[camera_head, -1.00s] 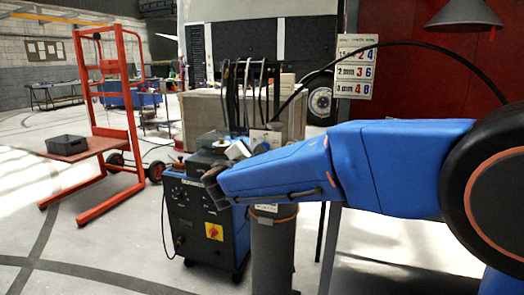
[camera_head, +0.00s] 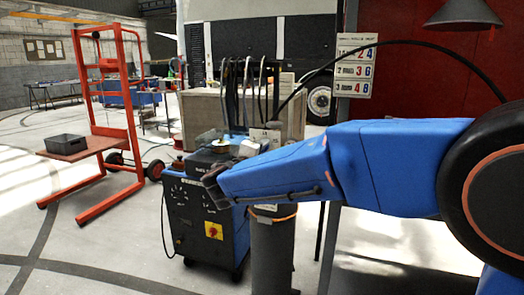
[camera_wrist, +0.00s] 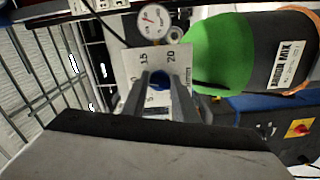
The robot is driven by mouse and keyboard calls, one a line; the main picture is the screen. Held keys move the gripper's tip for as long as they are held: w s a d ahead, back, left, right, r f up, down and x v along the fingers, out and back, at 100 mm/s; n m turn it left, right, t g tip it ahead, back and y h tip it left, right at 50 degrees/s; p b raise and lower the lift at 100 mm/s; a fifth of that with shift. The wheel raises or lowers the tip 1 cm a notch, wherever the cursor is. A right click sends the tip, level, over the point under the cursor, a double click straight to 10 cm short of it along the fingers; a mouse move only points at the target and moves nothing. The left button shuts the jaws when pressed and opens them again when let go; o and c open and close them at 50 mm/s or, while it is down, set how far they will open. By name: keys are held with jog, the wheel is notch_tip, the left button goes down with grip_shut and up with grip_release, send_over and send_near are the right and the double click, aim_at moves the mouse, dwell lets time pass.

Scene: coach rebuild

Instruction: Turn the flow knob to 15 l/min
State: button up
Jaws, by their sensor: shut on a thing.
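The flow knob (camera_wrist: 160,79) is blue and shows in the wrist view between the fingertips of my gripper (camera_wrist: 158,88). My gripper is shut on it, one finger on each side. Behind the knob is a pale dial plate (camera_wrist: 129,66) with black numbers. The 15 and 20 can be read above the knob, with smaller numbers partly hidden by the fingers. I cannot make out a pointer mark on the knob. A round white gauge (camera_wrist: 153,20) sits above the plate. In the head view my arm hides the knob and most of the gripper.
A green-shouldered gas cylinder (camera_wrist: 222,52) stands right of the dial; its grey body (camera_head: 272,250) shows below my arm. A dark welding machine (camera_head: 195,215) stands to its left.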

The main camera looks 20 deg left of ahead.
jog(key=m, duration=0.8)
jog(key=shift+a+f+m, duration=0.1)
jog(key=shift+f+m, duration=0.2)
jog(key=shift+m, duration=0.4)
jog(key=o, duration=1.1)
jog(key=shift+r, duration=0.1)
jog(key=shift+c, duration=0.2)
jog(key=s+a, duration=0.1)
jog(key=s, duration=1.6)
jog(key=shift+s+a, duration=0.2)
